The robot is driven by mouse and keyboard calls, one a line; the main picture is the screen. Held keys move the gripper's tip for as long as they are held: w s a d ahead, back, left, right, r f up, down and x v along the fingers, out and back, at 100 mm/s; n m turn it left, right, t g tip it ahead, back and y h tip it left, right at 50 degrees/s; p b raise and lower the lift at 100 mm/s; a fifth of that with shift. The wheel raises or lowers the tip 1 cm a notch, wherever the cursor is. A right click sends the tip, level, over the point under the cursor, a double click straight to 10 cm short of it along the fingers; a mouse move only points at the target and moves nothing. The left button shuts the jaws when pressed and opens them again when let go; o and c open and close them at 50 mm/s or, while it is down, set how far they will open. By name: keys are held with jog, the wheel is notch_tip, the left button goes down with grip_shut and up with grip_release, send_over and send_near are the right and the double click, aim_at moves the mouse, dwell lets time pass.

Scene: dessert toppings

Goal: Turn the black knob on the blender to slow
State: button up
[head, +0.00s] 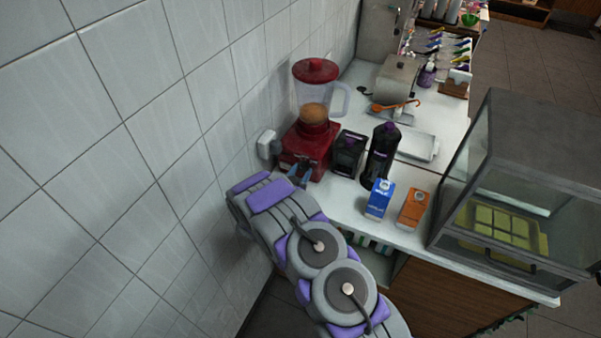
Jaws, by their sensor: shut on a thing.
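A blender with a dark red base (300,145), a clear jar (311,95) and a red lid (316,70) stands on the white counter against the tiled wall. Something light brown sits in the bottom of the jar. My gripper (300,171) is at the lower front of the blender base, at the end of my grey and purple arm. Its fingers are small in the picture and are shut at the base's front face. The black knob cannot be made out; the gripper covers that spot.
Right of the blender stand a black container (348,153), a dark bottle (382,153), a blue carton (379,199) and an orange carton (414,209). A glass display case (520,185) fills the counter's right end. A white socket (267,146) is on the wall at left.

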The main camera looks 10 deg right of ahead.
jog(key=shift+a, duration=0.1)
jog(key=m, duration=0.3)
jog(key=shift+m, duration=0.3)
jog(key=shift+m+b, duration=1.05)
jog(key=shift+m, duration=0.95)
jog(key=o, duration=1.1)
jog(key=shift+c, duration=0.2)
